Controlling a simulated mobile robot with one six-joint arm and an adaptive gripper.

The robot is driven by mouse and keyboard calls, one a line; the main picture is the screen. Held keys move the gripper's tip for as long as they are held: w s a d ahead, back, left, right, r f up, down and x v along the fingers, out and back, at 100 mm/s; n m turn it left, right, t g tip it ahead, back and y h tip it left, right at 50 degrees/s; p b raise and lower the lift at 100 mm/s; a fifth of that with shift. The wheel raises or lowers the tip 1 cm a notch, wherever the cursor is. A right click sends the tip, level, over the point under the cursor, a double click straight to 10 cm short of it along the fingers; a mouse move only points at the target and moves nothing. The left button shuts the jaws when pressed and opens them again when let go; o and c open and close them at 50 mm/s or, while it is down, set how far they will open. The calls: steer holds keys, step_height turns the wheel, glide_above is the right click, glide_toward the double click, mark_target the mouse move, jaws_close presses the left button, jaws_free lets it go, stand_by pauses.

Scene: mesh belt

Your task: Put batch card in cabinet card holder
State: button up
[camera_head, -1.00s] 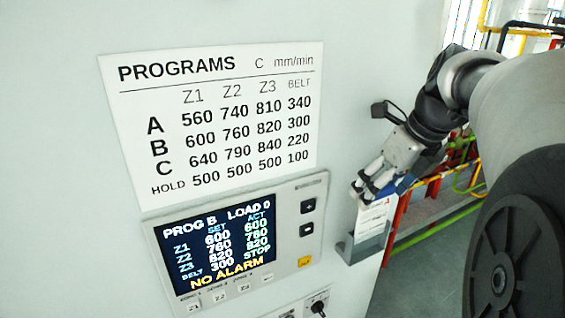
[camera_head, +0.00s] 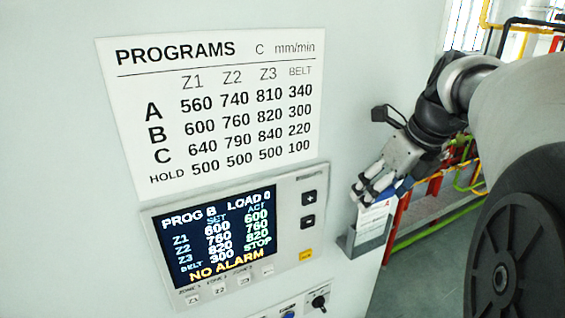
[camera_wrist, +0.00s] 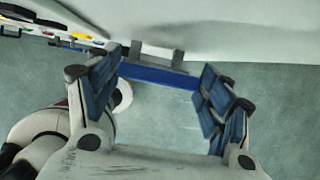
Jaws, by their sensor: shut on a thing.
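The batch card (camera_head: 376,214) is white with a small red mark at its top. My gripper (camera_head: 369,193) is shut on its upper part, and the card hangs below the fingers in the head view. The cabinet card holder (camera_head: 349,243) is a grey pocket on the cabinet's right edge. The card's lower part overlaps the holder; its exact depth inside is unclear. In the wrist view, a blue strip (camera_wrist: 160,77), seemingly the card's edge, spans between the fingers of my gripper (camera_wrist: 160,88). The holder's grey prongs (camera_wrist: 136,50) show just beyond it, by the wall.
The cabinet face carries a programs chart (camera_head: 215,110) and a control panel (camera_head: 290,230) with a lit screen, left of the holder. Red and yellow pipes (camera_head: 398,215) stand behind the holder on the right. Open floor (camera_head: 430,270) lies below right.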

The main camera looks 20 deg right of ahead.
steer(key=shift+f+b, duration=0.7)
steer(key=shift+f, duration=0.5)
steer(key=o, duration=1.2)
steer(key=v, duration=1.2)
